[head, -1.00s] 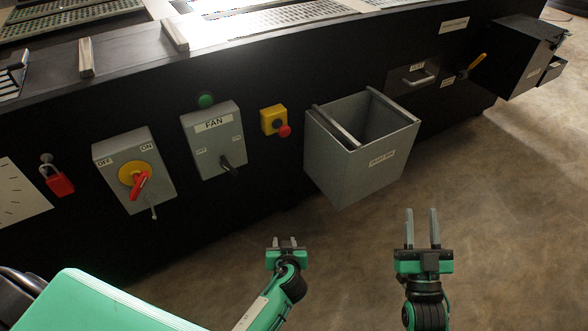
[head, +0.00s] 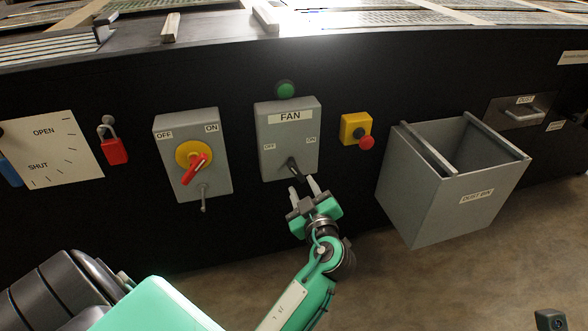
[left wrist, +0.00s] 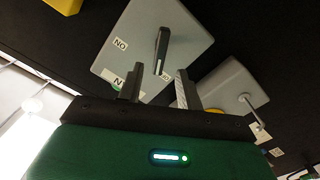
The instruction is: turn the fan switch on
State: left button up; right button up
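The grey fan switch box (head: 288,138) is on the black panel, with a FAN label on top, OFF at left and ON at right. Its dark lever (head: 293,168) points down and slightly right in the head view. My left gripper (head: 303,186) is open just below the lever, with its fingers pointing up at it. In the left wrist view, the lever (left wrist: 162,46) lies ahead of the gap between the two fingers (left wrist: 160,86). Nothing shows between the fingers, and I see no clear contact. My right gripper's fingers are not visible.
Left of the fan box is a grey box with a red rotary handle (head: 196,172). A green lamp (head: 286,89) is above, and a yellow box with a red button (head: 366,142) is to the right. The open grey dust bin (head: 440,205) juts out farther right.

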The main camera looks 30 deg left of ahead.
aim_at(297, 174)
pick_arm(q)
jog(key=b+x, duration=0.1)
jog(key=x, duration=0.8)
grip_shut()
